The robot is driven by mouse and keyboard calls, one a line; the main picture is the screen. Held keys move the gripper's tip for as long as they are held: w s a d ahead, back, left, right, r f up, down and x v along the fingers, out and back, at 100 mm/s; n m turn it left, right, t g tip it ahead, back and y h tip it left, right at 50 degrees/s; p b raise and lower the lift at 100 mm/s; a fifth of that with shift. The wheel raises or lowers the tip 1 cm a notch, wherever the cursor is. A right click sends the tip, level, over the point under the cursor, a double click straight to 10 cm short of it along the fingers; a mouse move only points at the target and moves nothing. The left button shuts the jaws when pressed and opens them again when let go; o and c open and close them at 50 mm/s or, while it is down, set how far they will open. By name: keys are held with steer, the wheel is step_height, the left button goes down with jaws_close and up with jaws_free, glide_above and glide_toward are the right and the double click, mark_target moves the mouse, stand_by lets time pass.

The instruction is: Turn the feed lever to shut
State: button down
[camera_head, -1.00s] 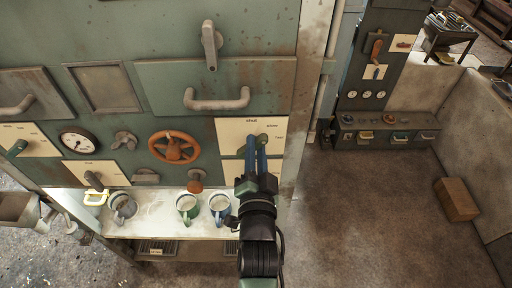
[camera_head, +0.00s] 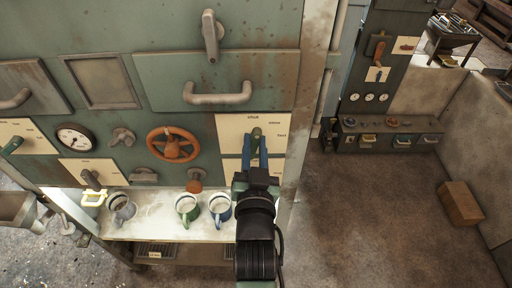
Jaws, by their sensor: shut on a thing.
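The feed lever (camera_head: 256,132) is green. It sits on a cream plate (camera_head: 230,125) on the right of the green cabinet front. Small labels run along the plate's top and right, with one reading like "shut" at the top. The lever's visible end points up, roughly towards that top label. My gripper (camera_head: 255,144) reaches up from below, its two blue fingers on either side of the lever, shut on it. The fingers and wrist hide the lever's lower part and the lower plate.
An orange handwheel (camera_head: 173,145) and an orange-brown knob (camera_head: 194,186) are left of my gripper. A blue mug (camera_head: 220,208) and a green mug (camera_head: 187,207) stand on the shelf (camera_head: 160,228) below. A drawer handle (camera_head: 217,98) juts out above. Open floor lies right.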

steer(key=shift+a+n, duration=0.15)
steer(key=shift+n, duration=1.05)
steer(key=c, duration=0.7)
jaws_free()
steer(key=shift+s+b, duration=0.15)
steer(key=shift+b, duration=0.15)
steer(key=shift+s+b, duration=1.95)
steer(key=shift+s, duration=4.45)
